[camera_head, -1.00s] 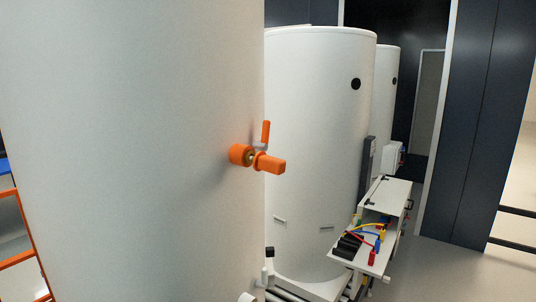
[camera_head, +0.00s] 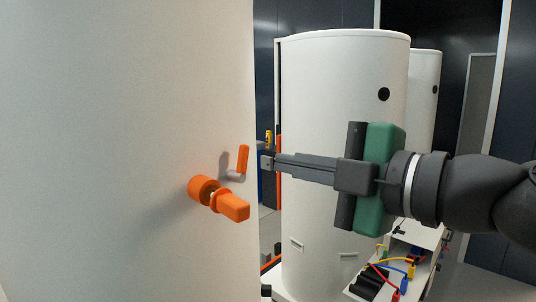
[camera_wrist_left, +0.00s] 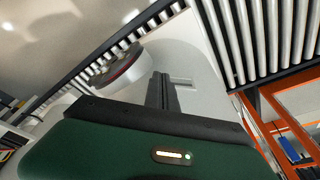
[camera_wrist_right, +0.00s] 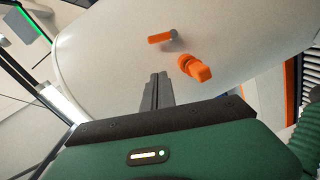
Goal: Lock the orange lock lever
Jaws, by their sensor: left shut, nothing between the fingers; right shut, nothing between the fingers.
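The orange lock lever (camera_head: 243,159) stands nearly upright on a small grey pivot at the side of the near white tank (camera_head: 120,120). An orange valve handle (camera_head: 218,198) sticks out just below and left of it. My right gripper (camera_head: 268,162) is shut and empty, its fingertips a little right of the lever and apart from it. In the right wrist view the lever (camera_wrist_right: 161,37) and the valve handle (camera_wrist_right: 195,67) lie beyond the fingertips (camera_wrist_right: 157,77). My left gripper (camera_wrist_left: 162,77) shows only in the left wrist view, shut and empty, away from the lever.
A second white tank (camera_head: 340,110) stands behind my right gripper. A white bench (camera_head: 425,240) with coloured cables is at the lower right. Dark wall panels are at the back. In the left wrist view, orange shelving (camera_wrist_left: 285,115) is at the right.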

